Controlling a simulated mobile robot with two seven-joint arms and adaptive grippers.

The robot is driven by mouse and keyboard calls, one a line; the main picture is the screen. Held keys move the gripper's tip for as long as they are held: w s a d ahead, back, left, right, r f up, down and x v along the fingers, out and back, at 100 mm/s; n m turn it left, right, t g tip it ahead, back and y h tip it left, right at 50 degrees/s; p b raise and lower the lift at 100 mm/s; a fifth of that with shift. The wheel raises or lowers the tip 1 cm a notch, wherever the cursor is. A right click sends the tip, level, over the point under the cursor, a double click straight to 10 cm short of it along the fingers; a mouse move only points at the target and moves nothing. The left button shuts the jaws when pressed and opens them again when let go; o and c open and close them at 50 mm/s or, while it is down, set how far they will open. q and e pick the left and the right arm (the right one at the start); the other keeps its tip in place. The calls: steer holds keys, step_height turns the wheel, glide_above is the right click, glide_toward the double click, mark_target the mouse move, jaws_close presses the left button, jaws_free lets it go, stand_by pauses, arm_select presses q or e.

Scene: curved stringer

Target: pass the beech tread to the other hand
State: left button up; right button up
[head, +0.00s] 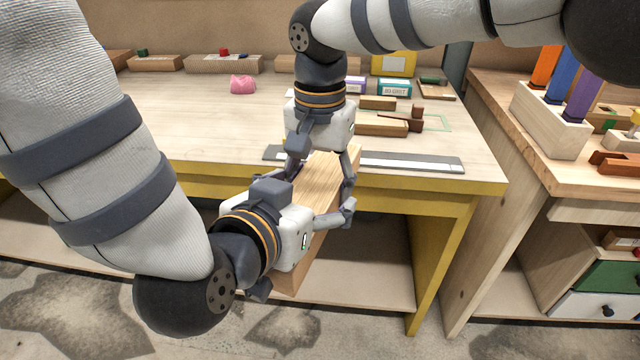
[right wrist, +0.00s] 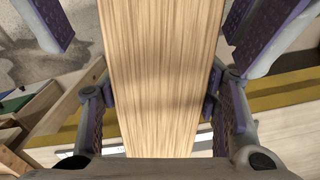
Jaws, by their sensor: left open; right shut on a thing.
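The beech tread (head: 325,172) is a long pale wooden board held in the air in front of the workbench edge, its near end tilting down toward me. My right gripper (head: 321,178) comes down from above and is shut on the tread across its width. In the right wrist view the tread (right wrist: 165,70) runs up the middle, with the right gripper's pads against both sides. My left gripper (head: 302,250) is open around the nearer part of the tread. Its fingers show on either side in the right wrist view, apart from the wood. The left gripper's body hides part of the tread.
The workbench (head: 190,120) with a yellow edge lies behind the grippers. A metal ruler (head: 410,162) lies along its front. A pink lump (head: 242,85), small boxes and wood pieces sit farther back. A second bench (head: 490,100) with a wooden holder (head: 550,120) stands at the right.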

mark_target(305, 199)
arm_select(q)
step_height(305, 199, up, 10)
arm_select(e)
steer(key=shift+r, duration=0.1)
arm_select(q)
steer(key=w+a+f+m+y, duration=0.3)
steer(key=a+f+m+y, duration=0.1)
steer(key=a+f, duration=0.5)
steer(key=s+a+f+n+g, duration=0.3)
steer(key=s+a+f+g, duration=0.15)
steer(key=s+f, duration=0.65)
steer(key=s+a+f+n+g, duration=0.3)
steer(key=s+f+g, duration=0.25)
steer(key=f, duration=0.85)
steer(key=s+a+f+n+g, duration=0.1)
steer(key=s+f+g, duration=0.1)
steer(key=s, duration=0.6)
steer(key=s+a+f+n+g, duration=0.1)
steer(key=s+f, duration=0.3)
steer(key=s, duration=0.4)
steer(key=shift+s+a+f+n+g+y, duration=0.3)
steer(key=shift+a+f+g+y, duration=0.1)
steer(key=shift+a+g, duration=0.1)
